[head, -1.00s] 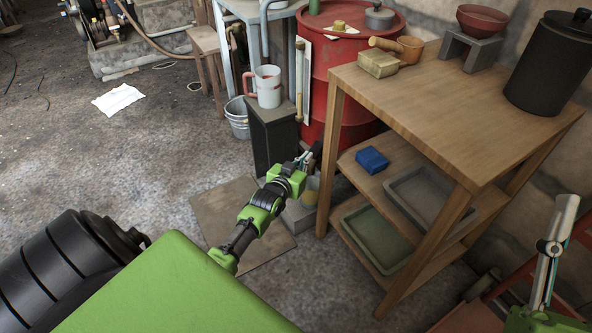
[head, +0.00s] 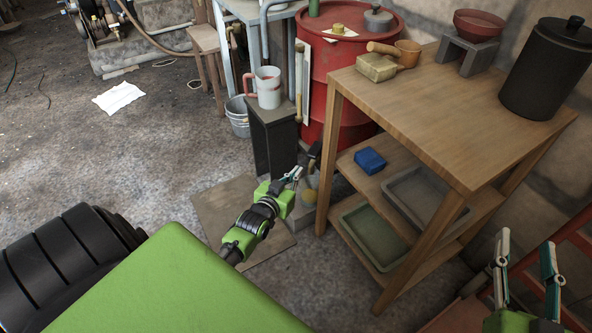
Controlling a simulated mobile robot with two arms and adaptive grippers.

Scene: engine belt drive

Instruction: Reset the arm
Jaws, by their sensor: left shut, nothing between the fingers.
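My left gripper (head: 292,175) is in the middle of the head view, on a green and black arm. Its fingers are shut and empty, pointing up and right, in front of the black stand and left of the wooden shelf. My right gripper (head: 525,268) is at the lower right corner. Its two grey fingers point up and stand well apart, with nothing between them.
The wooden shelf (head: 448,120) stands at right, with a blue box (head: 370,160) and trays on its lower levels. A red drum (head: 352,60) and a black stand (head: 273,140) are behind my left gripper. Floor at left is clear around a white paper (head: 118,98).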

